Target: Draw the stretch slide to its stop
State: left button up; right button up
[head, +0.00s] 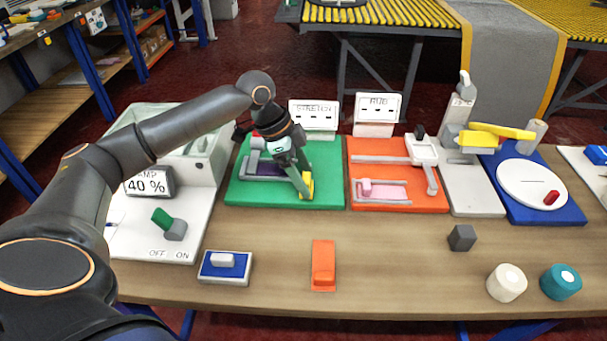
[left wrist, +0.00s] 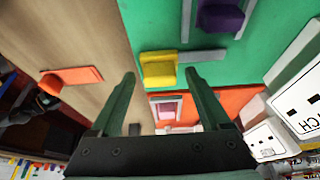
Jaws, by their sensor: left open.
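The green stretch board (head: 232,190) lies at the back left of the bench, under the sign marked STRETCH (head: 314,116). A yellow block (head: 307,186) sits on a grey rail at the board's right side; it also shows in the left wrist view (left wrist: 160,68). A purple block (left wrist: 220,18) lies farther off on the board, partly hidden by my arm in the head view. My left gripper (head: 287,157) is over the board. In the left wrist view its two fingers (left wrist: 165,90) are apart with nothing held, and the yellow block shows beyond the gap between their tips.
To the right is the orange RUB board (head: 400,206) with a pink block (head: 383,190). An orange block (head: 323,265) and a blue-and-white block (head: 225,267) lie in front. A lamp-like panel reads 40 % (head: 149,183) on the left.

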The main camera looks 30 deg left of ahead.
pick_arm(q)
jog(key=shift+c, duration=0.2)
grip_shut()
dwell(0.5)
dwell(0.8)
